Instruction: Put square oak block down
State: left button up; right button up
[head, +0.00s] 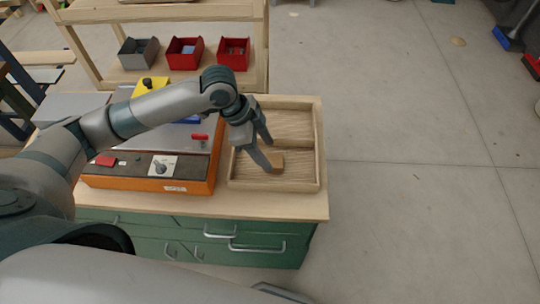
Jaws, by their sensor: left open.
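The square oak block (277,162) is a small brown piece in the near compartment of a wooden tray (320,165). It appears to rest on the tray's floor, near the divider. My left gripper (268,156) is open and reaches down into the tray from the left. One finger is beside the block and partly in front of it; whether it touches the block I cannot tell. The other finger is behind, towards the divider. My right gripper is not in view.
An orange-sided machine (150,183) with a knob and red switches stands left of the tray on the green-drawered bench (270,202). Behind are a grey bin (138,53) and two red bins (184,53) on a wooden shelf.

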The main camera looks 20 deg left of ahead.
pick_arm(q)
jog(key=v, duration=0.8)
jog(key=shift+b, duration=0.4)
jog(key=shift+s, duration=0.1)
